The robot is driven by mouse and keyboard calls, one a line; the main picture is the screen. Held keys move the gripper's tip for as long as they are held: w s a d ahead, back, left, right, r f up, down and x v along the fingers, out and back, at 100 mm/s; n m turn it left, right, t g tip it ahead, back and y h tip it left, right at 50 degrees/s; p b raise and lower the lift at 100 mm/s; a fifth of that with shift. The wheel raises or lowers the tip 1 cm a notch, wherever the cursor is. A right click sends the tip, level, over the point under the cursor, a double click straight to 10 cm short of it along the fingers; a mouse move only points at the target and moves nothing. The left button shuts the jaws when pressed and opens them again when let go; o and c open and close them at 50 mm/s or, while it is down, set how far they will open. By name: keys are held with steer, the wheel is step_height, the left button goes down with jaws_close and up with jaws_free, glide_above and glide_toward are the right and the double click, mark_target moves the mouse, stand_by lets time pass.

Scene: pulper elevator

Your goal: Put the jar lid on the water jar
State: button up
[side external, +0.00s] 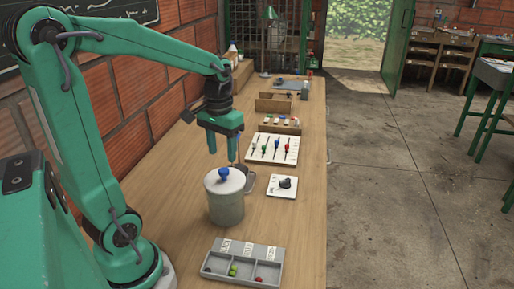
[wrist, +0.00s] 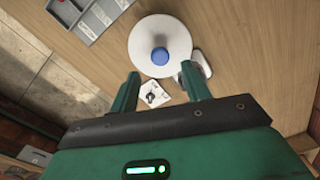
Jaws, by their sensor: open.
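The water jar (side external: 226,211) is a grey-green cylinder standing upright on the wooden bench. The jar lid (side external: 213,185) is a pale disc with a blue knob and lies level on top of the jar. In the wrist view the lid (wrist: 145,38) covers the jar from above, with its knob near the middle. My gripper (side external: 222,156) is open and empty, pointing down above the lid, with its fingertips apart from the knob. In the wrist view my gripper (wrist: 160,71) has its two fingers spread, just below the lid in the picture.
A grey compartment tray (side external: 244,250) with red and green pieces stands in front. A white tile (side external: 275,192) with a dark object and a board (side external: 263,157) of coloured tools lie behind the jar. A brick wall (side external: 135,90) borders the bench's left side.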

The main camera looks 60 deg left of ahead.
mark_target(224, 172)
step_height(224, 172, up, 6)
stand_by(0.4)
steer(key=shift+r, duration=0.1)
stand_by(0.4)
steer(key=s+d+f+m+t, duration=0.1)
steer(key=s+d+m+t, duration=0.3)
steer(key=d, duration=0.6)
steer(key=s+t, duration=0.1)
steer(key=s, duration=0.1)
steer(key=shift+s+d+f+t, duration=0.3)
stand_by(0.8)
